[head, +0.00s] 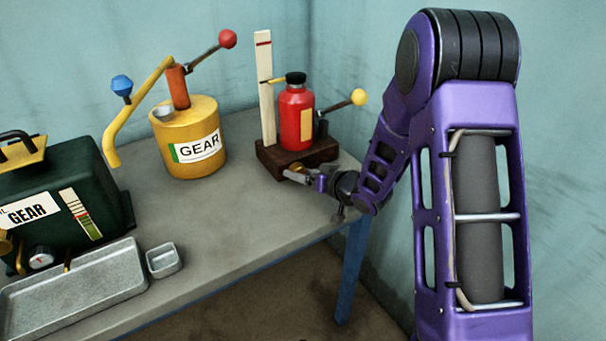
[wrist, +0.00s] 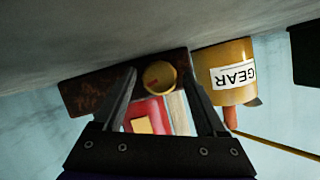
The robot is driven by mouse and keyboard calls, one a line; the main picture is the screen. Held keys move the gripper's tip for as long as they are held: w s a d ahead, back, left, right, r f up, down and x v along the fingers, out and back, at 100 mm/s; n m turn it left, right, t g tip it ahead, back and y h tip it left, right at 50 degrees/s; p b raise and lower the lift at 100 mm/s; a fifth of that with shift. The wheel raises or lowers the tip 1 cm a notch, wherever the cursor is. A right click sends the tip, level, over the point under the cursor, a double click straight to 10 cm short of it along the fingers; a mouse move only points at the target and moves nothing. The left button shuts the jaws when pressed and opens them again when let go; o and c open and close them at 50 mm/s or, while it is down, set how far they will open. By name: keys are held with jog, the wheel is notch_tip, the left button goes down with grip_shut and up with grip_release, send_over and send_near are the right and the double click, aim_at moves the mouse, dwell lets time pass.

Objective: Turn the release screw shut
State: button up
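The release screw is a round brass knob (wrist: 159,77) with a small orange-red mark, on the front of a dark wooden base (wrist: 85,95). In the head view the knob (head: 292,167) is partly hidden by my gripper (head: 296,175), which reaches in from the right at the base's front. In the wrist view my gripper (wrist: 161,76) is open, one finger on each side of the knob, with gaps showing between fingers and knob. A red bottle jack (head: 296,118) with a black cap stands upright on the base (head: 268,158).
A white measuring stick (head: 265,90) stands beside the jack, and a yellow-knobbed lever (head: 358,97) sticks out right. A yellow GEAR can (head: 190,160), a green GEAR case (head: 95,185), a metal tray (head: 75,292) and a small dish (head: 164,262) stand left. The grey tabletop (head: 235,225) is clear in front.

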grip_shut()
jog(key=n+t+h, duration=0.1)
jog(key=n+h, duration=0.1)
jog(key=n, duration=0.1)
jog(key=shift+s+a+b, duration=0.1)
jog(key=shift+a+b, duration=0.05)
jog(key=shift+b, duration=0.25)
jog(key=shift+n+t+h, duration=0.8)
jog(key=shift+n, duration=0.7)
jog(key=shift+o, duration=1.3)
grip_release()
jog(key=shift+s, duration=0.1)
